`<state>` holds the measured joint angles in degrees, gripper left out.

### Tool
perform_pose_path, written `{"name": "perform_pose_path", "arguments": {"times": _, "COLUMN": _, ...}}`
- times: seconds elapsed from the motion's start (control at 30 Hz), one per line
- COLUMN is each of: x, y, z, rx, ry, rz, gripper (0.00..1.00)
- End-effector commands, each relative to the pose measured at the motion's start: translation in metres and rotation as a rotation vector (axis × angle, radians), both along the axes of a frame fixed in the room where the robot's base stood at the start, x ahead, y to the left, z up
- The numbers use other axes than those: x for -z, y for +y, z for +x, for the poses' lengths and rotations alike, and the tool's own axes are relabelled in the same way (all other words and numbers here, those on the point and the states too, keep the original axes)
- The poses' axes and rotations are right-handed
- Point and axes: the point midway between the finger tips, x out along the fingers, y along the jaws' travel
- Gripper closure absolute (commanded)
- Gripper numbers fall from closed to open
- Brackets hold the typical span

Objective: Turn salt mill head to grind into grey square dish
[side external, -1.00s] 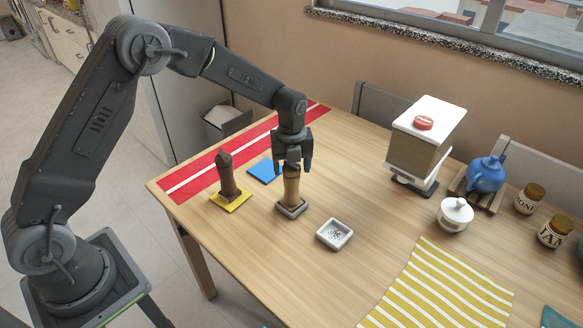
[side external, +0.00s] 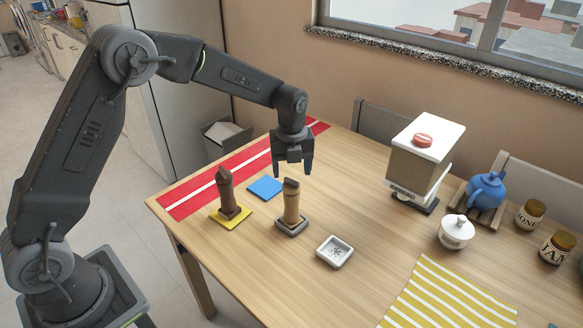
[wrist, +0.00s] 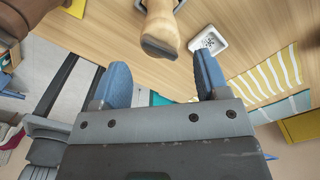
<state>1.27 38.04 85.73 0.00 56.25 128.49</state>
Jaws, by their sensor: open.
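A light-brown mill (side external: 291,206) with a dark slanted top stands upright on a small dark-grey square holder (side external: 292,229). It also shows in the wrist view (wrist: 160,25), just beyond my fingers. A darker brown mill (side external: 227,193) stands on a yellow square (side external: 231,219) to its left. Which one holds salt cannot be told. A pale-grey square dish (side external: 335,252) with dark specks inside sits right and in front of the light-brown mill; it shows in the wrist view (wrist: 208,40). My gripper (side external: 293,171) is open and empty, just above the light-brown mill's head, apart from it.
A blue square (side external: 265,187) and a red-and-white striped runner (side external: 205,188) lie behind the mills. A box-shaped dispenser (side external: 423,160), blue teapot (side external: 487,191), white lidded pot (side external: 456,232) and jars (side external: 529,213) stand right. A yellow-striped cloth (side external: 450,295) lies in front.

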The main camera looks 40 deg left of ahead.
Motion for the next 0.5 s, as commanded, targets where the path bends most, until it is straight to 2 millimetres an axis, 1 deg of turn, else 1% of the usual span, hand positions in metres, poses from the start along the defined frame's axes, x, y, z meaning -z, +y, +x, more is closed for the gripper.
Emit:
{"name": "perform_pose_path", "arguments": {"times": 0.07, "x": -0.0008, "y": 0.0, "z": 0.0001, "rx": -0.045, "ry": 0.0, "rz": 0.0, "gripper": 0.32}}
{"name": "perform_pose_path", "arguments": {"times": 0.13, "x": -0.0022, "y": 0.0, "z": 0.0001, "rx": -0.137, "ry": -0.001, "rz": -0.001, "gripper": 0.32}}
{"name": "perform_pose_path", "arguments": {"times": 0.3, "x": -0.0068, "y": 0.0, "z": 0.0003, "rx": -0.444, "ry": -0.002, "rz": 0.0, "gripper": 0.32}}
{"name": "perform_pose_path", "arguments": {"times": 0.4, "x": -0.0089, "y": 0.0, "z": 0.0004, "rx": -0.588, "ry": -0.002, "rz": 0.0, "gripper": 0.32}}
{"name": "perform_pose_path", "arguments": {"times": 0.5, "x": -0.0097, "y": 0.0, "z": 0.0003, "rx": -0.671, "ry": -0.001, "rz": 0.0, "gripper": 0.32}}
